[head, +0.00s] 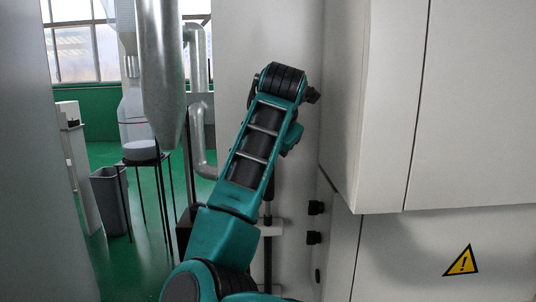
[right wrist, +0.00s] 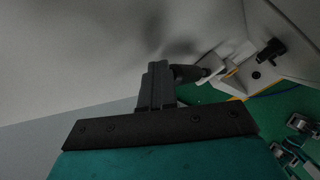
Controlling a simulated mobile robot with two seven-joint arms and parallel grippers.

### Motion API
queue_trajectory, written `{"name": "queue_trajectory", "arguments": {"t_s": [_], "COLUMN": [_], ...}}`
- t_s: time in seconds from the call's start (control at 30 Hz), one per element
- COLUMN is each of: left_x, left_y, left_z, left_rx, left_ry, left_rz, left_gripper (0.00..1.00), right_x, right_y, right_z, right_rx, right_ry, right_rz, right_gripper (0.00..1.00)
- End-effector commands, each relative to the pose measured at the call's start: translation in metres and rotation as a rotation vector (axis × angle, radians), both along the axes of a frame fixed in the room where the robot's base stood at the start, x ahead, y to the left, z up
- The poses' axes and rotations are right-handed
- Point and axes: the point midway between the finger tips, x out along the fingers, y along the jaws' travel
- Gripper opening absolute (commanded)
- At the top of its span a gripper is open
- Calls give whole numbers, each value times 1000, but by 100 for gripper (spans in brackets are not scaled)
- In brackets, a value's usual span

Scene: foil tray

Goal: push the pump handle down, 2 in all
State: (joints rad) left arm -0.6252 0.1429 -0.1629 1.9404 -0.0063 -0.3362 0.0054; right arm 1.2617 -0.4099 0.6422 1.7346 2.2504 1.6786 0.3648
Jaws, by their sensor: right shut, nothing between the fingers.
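In the right wrist view my right gripper (right wrist: 157,72) is shut, with nothing between its fingers. A dark cylindrical part (right wrist: 190,73), which looks like the pump's handle or rod, is close beside the fingertips; I cannot tell if they touch. It leads toward a pale bracket (right wrist: 222,66) on the wall. In the head view a thin dark upright rod (head: 268,205) and a pale plate (head: 271,229) show behind my right arm, likely parts of the pump. My arm hides the rod's upper part and the right gripper there. My left gripper is in neither view.
A grey-white cabinet (head: 470,100) with a warning triangle (head: 461,262) stands at right. Black knobs (head: 315,208) stick out of the panel beside the rod. A metal duct (head: 162,70), a stand with a clear vessel (head: 136,125) and a grey bin (head: 108,200) are at left.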

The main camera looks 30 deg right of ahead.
Motion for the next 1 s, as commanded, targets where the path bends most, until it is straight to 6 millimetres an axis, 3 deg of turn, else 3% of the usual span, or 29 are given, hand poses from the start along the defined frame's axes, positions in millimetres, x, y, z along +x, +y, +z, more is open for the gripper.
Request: {"name": "queue_trajectory", "arguments": {"t_s": [1.0], "left_x": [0], "left_y": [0], "left_z": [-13], "left_rx": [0], "left_ry": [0], "left_rz": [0], "left_gripper": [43], "right_x": [0], "right_y": [1], "right_z": [-16], "right_rx": [4], "right_ry": [8], "right_rz": [2], "right_gripper": [0]}}
